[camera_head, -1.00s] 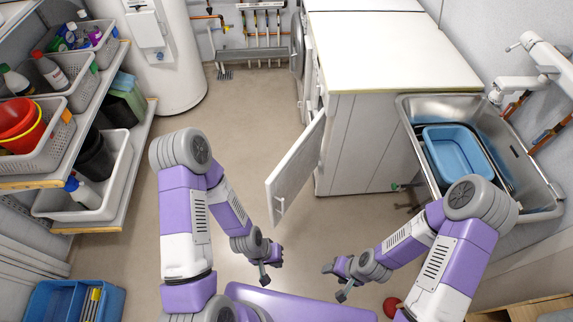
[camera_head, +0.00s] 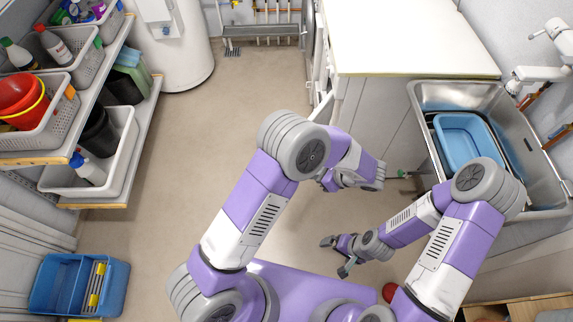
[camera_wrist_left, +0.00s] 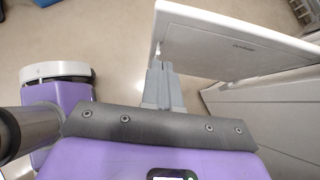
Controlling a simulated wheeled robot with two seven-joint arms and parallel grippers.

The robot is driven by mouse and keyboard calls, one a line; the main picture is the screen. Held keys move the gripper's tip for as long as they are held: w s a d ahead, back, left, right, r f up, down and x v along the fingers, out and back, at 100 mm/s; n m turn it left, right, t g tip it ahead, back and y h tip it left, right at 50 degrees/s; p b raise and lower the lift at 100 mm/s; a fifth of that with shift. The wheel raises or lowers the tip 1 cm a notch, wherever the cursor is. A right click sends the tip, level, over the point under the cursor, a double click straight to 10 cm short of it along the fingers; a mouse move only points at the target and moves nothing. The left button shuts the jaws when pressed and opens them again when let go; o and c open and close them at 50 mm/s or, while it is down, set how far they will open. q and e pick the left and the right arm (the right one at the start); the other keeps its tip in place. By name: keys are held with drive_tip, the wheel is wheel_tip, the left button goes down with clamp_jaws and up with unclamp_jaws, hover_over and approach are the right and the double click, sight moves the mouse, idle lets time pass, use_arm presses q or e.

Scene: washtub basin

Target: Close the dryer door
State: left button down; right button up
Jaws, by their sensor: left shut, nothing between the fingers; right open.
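The dryer door is a flat white panel standing open from the white cabinet. In the head view only a sliver of the door (camera_head: 322,107) shows; my left arm covers the rest. In the left wrist view the door (camera_wrist_left: 235,45) stretches from the middle to the right edge. My left gripper (camera_wrist_left: 165,72) is shut and empty, with its tips at the door's near left corner; I cannot tell whether they touch. My right gripper (camera_head: 336,256) is open and empty, low over the floor in front of my base.
A white-topped cabinet (camera_head: 410,40) stands behind the door. A metal sink (camera_head: 545,185) with a blue basin (camera_head: 465,140) is at right. Shelves with bins (camera_head: 110,160) and a blue caddy (camera_head: 60,285) are at left. The floor (camera_head: 215,130) between is clear.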

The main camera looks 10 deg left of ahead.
use_arm(q)
drive_tip(key=w+a+f+b, duration=0.3)
drive_tip(key=a+f, duration=0.3)
drive_tip(key=a, duration=0.4)
drive_tip(key=shift+w+a, duration=0.3)
drive_tip(key=shift+w, duration=0.35)
